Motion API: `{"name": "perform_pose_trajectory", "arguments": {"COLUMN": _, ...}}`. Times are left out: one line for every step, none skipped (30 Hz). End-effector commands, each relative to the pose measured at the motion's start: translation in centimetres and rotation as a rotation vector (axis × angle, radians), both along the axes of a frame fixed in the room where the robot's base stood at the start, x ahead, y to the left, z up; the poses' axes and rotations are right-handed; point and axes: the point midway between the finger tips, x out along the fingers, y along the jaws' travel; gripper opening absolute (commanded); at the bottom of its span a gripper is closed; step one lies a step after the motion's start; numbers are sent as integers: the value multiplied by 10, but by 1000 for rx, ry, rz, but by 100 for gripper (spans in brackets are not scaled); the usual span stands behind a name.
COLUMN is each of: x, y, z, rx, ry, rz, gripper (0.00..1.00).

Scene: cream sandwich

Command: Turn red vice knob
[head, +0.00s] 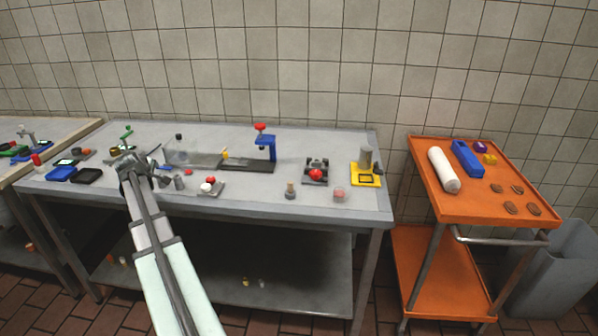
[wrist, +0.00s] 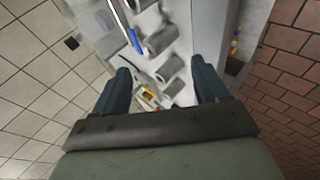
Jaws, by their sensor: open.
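A small black device with a round red knob (head: 316,174) sits on the right part of the steel table. A blue clamp-like stand (head: 266,147) with a red knob (head: 260,127) on top stands at the table's middle back. I cannot tell for sure which red knob is the vice's. My gripper (head: 130,162) is at the left part of the table, well left of both. In the wrist view, my gripper (wrist: 164,80) has its two fingers wide apart with nothing held. Neither red knob can be made out in the wrist view.
Grey cylinders (wrist: 160,40) and a blue-tipped tool (wrist: 134,40) lie beyond the fingers. A clear box (head: 190,153), a white-and-red item (head: 208,187) and a yellow-based device (head: 366,178) share the steel table (head: 340,140). An orange cart (head: 455,205) stands right.

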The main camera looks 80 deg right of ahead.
Motion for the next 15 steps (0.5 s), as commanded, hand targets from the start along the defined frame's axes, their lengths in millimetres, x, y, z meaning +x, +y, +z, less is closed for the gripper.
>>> {"name": "perform_pose_trajectory", "arguments": {"x": -21, "y": -22, "z": 19, "rx": -8, "ry": -13, "rz": -37, "gripper": 73}}
{"name": "perform_pose_trajectory", "arguments": {"x": -32, "y": -32, "z": 27, "rx": -8, "ry": -19, "rz": -57, "gripper": 73}}
{"name": "perform_pose_trajectory", "arguments": {"x": -48, "y": -43, "z": 35, "rx": -3, "ry": -29, "rz": -86, "gripper": 73}}
{"name": "perform_pose_trajectory", "arguments": {"x": -61, "y": -51, "z": 39, "rx": 4, "ry": -37, "rz": -109, "gripper": 73}}
{"name": "perform_pose_trajectory", "arguments": {"x": -74, "y": -59, "z": 43, "rx": 14, "ry": -45, "rz": -133, "gripper": 73}}
{"name": "perform_pose_trajectory", "arguments": {"x": -90, "y": -67, "z": 47, "rx": 28, "ry": -60, "rz": -166, "gripper": 73}}
{"name": "perform_pose_trajectory", "arguments": {"x": -104, "y": -74, "z": 49, "rx": 42, "ry": -70, "rz": -193, "gripper": 73}}
{"name": "perform_pose_trajectory", "arguments": {"x": -116, "y": -79, "z": 51, "rx": 57, "ry": -80, "rz": -220, "gripper": 73}}
{"name": "perform_pose_trajectory", "arguments": {"x": -134, "y": -86, "z": 52, "rx": 79, "ry": -95, "rz": -256, "gripper": 73}}
{"name": "perform_pose_trajectory", "arguments": {"x": -147, "y": -91, "z": 53, "rx": 95, "ry": -108, "rz": -285, "gripper": 73}}
{"name": "perform_pose_trajectory", "arguments": {"x": -160, "y": -96, "z": 54, "rx": 111, "ry": -119, "rz": -311, "gripper": 73}}
{"name": "perform_pose_trajectory", "arguments": {"x": -177, "y": -101, "z": 55, "rx": 134, "ry": -137, "rz": -348, "gripper": 73}}
{"name": "perform_pose_trajectory", "arguments": {"x": -191, "y": -105, "z": 55, "rx": 151, "ry": -149, "rz": -376, "gripper": 73}}
{"name": "perform_pose_trajectory", "arguments": {"x": -204, "y": -109, "z": 56, "rx": 168, "ry": -162, "rz": -403, "gripper": 73}}
{"name": "perform_pose_trajectory", "arguments": {"x": -221, "y": -113, "z": 56, "rx": 191, "ry": -179, "rz": -440, "gripper": 73}}
